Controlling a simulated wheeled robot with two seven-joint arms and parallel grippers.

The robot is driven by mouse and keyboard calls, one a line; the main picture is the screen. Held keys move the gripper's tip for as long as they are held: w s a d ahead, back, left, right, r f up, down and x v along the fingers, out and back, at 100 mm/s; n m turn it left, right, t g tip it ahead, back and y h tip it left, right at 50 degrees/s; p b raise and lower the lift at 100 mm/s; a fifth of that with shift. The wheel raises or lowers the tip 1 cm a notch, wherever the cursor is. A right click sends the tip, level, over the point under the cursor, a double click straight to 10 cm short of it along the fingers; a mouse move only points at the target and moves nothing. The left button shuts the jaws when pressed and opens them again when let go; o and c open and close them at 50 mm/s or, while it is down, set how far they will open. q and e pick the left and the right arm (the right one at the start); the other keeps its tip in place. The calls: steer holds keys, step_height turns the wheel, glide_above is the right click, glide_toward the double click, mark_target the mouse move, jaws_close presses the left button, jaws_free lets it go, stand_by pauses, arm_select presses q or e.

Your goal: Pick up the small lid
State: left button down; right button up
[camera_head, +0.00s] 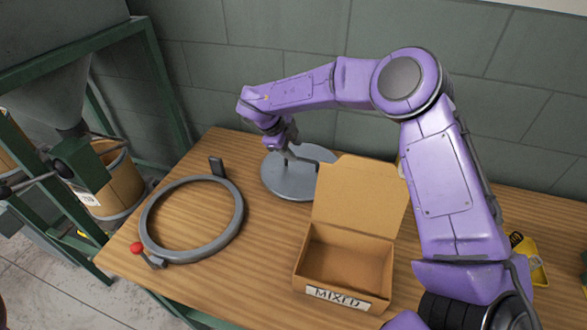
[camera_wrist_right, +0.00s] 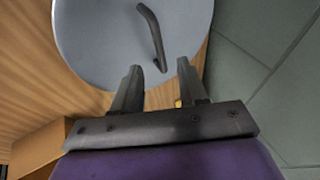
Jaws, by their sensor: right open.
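The lid (camera_head: 273,181) is a flat grey round disc lying on the wooden table near the wall. In the right wrist view the lid (camera_wrist_right: 100,45) fills the upper middle, with a dark curved handle (camera_wrist_right: 152,30) on top. My right gripper (camera_head: 285,146) is over the lid in the head view, partly hiding the handle. In the right wrist view my right gripper (camera_wrist_right: 158,70) has its two fingers apart, with the near end of the handle appearing between the fingertips. I cannot tell whether they touch it. My left gripper is out of view.
An open cardboard box marked MIXED (camera_head: 310,272) stands right of centre on the table (camera_head: 250,270). A grey clamp ring (camera_head: 190,254) with a red knob (camera_head: 136,248) lies at left. A yellow object (camera_head: 535,262) is partly hidden at right. The wall (camera_head: 300,40) is close behind.

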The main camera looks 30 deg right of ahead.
mark_target(301, 159)
steer(key=shift+d+f, duration=0.25)
steer(key=shift+f, duration=0.15)
steer(key=shift+d+f+p, duration=0.2)
steer(key=shift+f+p, duration=0.1)
steer(key=shift+p, duration=0.1)
steer(key=p+x, duration=0.1)
steer(key=x, duration=0.3)
steer(key=shift+w+p, duration=0.1)
steer(key=shift+p, duration=0.25)
steer(key=shift+d+f, duration=0.15)
steer(key=shift+f, duration=0.2)
steer(key=shift+r, duration=0.1)
jaws_close()
